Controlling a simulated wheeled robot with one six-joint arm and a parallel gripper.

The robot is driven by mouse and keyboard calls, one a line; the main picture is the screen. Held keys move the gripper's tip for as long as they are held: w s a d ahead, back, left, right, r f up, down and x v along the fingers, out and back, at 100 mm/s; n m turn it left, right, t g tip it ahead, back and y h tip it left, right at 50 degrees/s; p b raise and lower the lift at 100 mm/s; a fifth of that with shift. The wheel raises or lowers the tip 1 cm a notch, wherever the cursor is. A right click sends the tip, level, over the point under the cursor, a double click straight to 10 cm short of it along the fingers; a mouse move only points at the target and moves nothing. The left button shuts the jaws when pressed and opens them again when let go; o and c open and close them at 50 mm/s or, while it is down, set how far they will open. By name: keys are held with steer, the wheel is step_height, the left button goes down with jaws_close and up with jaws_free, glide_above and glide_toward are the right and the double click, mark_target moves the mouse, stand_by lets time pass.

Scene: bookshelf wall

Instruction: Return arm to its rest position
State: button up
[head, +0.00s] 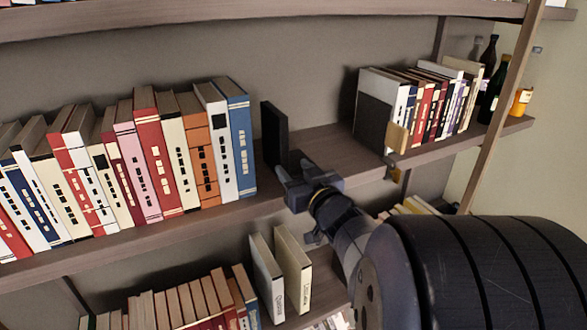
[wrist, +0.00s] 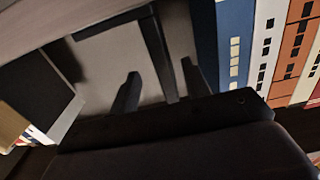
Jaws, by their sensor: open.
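My arm reaches in from the lower right of the head view, over the middle shelf's front edge. My gripper (head: 293,166) is open at the gap between two groups of books. A thin black upright slab (head: 273,135) stands on the shelf just beyond the fingers, near the blue book (head: 241,135). In the wrist view the two dark fingers of my gripper (wrist: 160,86) are spread apart, with the black slab (wrist: 160,52) showing between them in the picture. I cannot tell how far the fingertips are from it. Nothing is held.
Books fill the middle shelf (head: 335,150) on the left. Another row (head: 440,95) stands at right behind a dark panel, with bottles (head: 494,82) beyond. Shelf boards lie above and below. Cream books (head: 293,268) stand on the lower shelf. Bare shelf lies right of my gripper.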

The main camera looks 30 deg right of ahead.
mark_target(277, 150)
steer(key=w, duration=1)
steer(key=shift+w+d+p, duration=0.1)
steer(key=shift+w+p, duration=0.25)
steer(key=shift+w, duration=0.05)
steer(key=shift+s, duration=0.1)
